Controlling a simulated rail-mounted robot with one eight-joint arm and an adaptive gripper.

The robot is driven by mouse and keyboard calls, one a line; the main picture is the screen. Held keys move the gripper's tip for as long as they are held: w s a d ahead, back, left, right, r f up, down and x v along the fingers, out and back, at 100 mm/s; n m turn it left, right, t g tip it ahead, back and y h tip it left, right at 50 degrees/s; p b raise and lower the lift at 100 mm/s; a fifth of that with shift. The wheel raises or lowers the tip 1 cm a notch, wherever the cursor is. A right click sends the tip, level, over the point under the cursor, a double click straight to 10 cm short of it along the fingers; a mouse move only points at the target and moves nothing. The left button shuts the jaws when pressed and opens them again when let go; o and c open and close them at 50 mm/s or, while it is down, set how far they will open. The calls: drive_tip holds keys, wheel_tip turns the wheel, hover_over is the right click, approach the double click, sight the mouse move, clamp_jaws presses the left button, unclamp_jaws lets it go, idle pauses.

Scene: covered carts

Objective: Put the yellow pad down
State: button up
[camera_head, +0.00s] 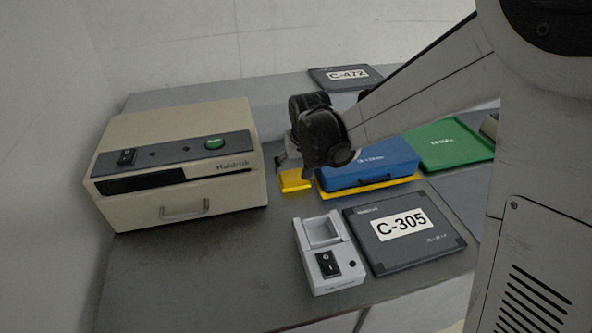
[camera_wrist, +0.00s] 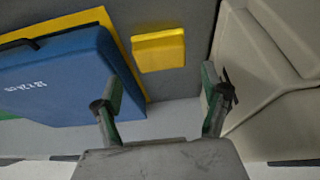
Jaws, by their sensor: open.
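The small yellow pad (camera_head: 295,181) lies on the grey table between the beige machine and the blue case. In the wrist view the pad (camera_wrist: 158,50) lies flat on the grey surface, past my fingertips and clear of both fingers. My gripper (camera_wrist: 162,98) is open, with an empty gap between its two fingers. In the head view my gripper (camera_head: 288,160) is just above and behind the pad, and my wrist partly hides the fingers.
The beige machine (camera_head: 180,165) stands left. A grey switch box (camera_head: 327,262) and the C-305 panel (camera_head: 400,228) lie in front. The C-472 panel (camera_head: 345,76) is behind.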

drive_tip(key=shift+v, duration=1.4)
drive_tip(key=s+d+r+m+t, duration=0.1)
drive_tip(key=s+d+r, duration=0.55)
drive_tip(key=s, duration=0.25)
drive_tip(key=s+d+r+m+t, duration=0.1)
drive_tip(key=s+d+r, duration=0.4)
drive_tip(key=s+d, duration=0.35)
drive_tip(key=s+d+h, duration=0.1)
drive_tip(key=s+d, duration=0.2)
drive_tip(key=s, duration=0.6)
drive_tip(key=shift+d+f+m+t, duration=0.25)
drive_tip(key=shift+f+m+t, duration=0.15)
drive_tip(key=shift+f, duration=0.1)
drive_tip(key=shift+s, duration=0.15)
drive_tip(key=shift+c, duration=1.3)
